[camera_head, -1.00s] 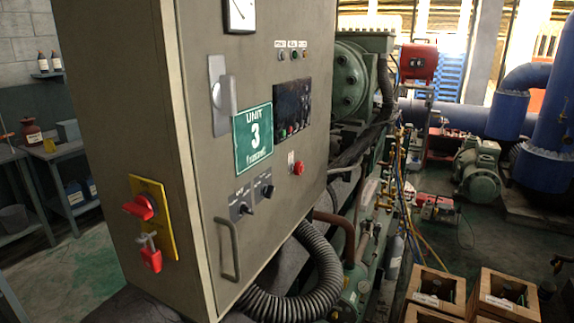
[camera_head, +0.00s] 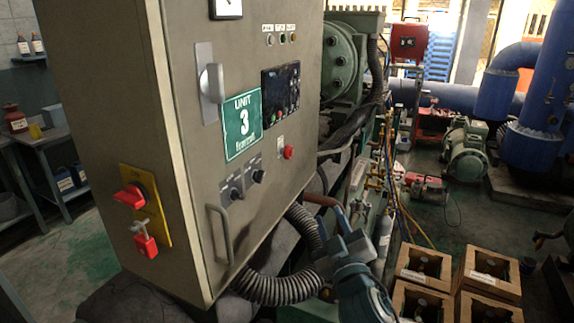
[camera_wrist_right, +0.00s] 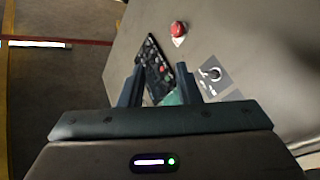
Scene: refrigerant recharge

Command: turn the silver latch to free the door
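The silver latch (camera_head: 211,83) is on the front door (camera_head: 225,175) of the grey cabinet, a rounded handle on a flat silver plate, left of the green Unit 3 sign (camera_head: 242,123). The door looks shut. My right gripper (camera_head: 340,238) is in the lower middle of the head view, right of and below the latch and well apart from it. In the right wrist view, its two fingers (camera_wrist_right: 159,85) stand apart with nothing held; the dark panel and a bit of green sign show beyond them. The latch cannot be made out there. My left gripper is not in view.
A curved door handle (camera_head: 221,233), black knobs (camera_head: 247,182) and a red button (camera_head: 289,152) stick out from the door. A red switch and padlock (camera_head: 144,240) hang on the cabinet's side. A ribbed black hose (camera_head: 275,288) runs near my right gripper. Wooden crates (camera_head: 489,275) stand at lower right.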

